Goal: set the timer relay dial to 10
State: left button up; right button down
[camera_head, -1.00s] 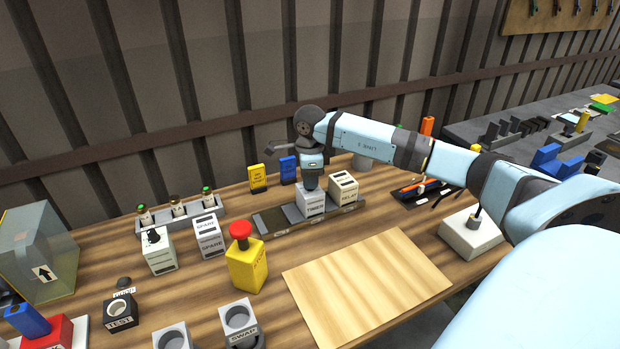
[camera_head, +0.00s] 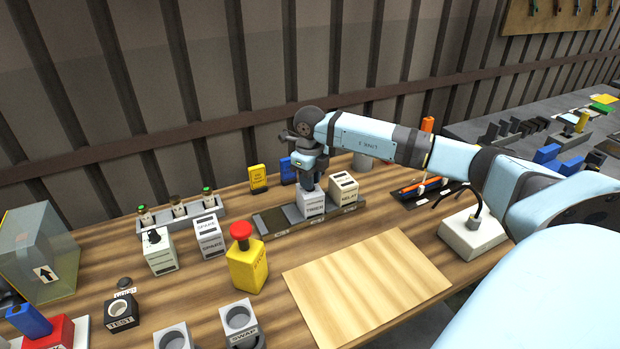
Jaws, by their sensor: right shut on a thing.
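The timer relay (camera_head: 313,207) is a white block labelled TIMER, seated upright on a dark rail (camera_head: 272,221) at the middle of the bench. My right gripper (camera_head: 309,186) points straight down onto its top. The fingers are shut there, on what seems to be the dial. The dial and its markings are hidden under the gripper, so its setting cannot be read. A second white block marked RELAY (camera_head: 343,190) stands just right of the timer on the same rail. My left gripper is not in view.
A pale wooden board (camera_head: 366,284) lies in front. Blue and yellow upright pieces stand behind the rail. A dark tray (camera_head: 430,187) lies to the right.

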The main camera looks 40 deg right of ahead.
jog(key=shift+m, duration=0.6)
dwell(1.2)
dwell(0.4)
jog(key=c, duration=1)
grip_release()
notch_tip(320, 180, up, 14)
jog(key=shift+f, duration=0.1)
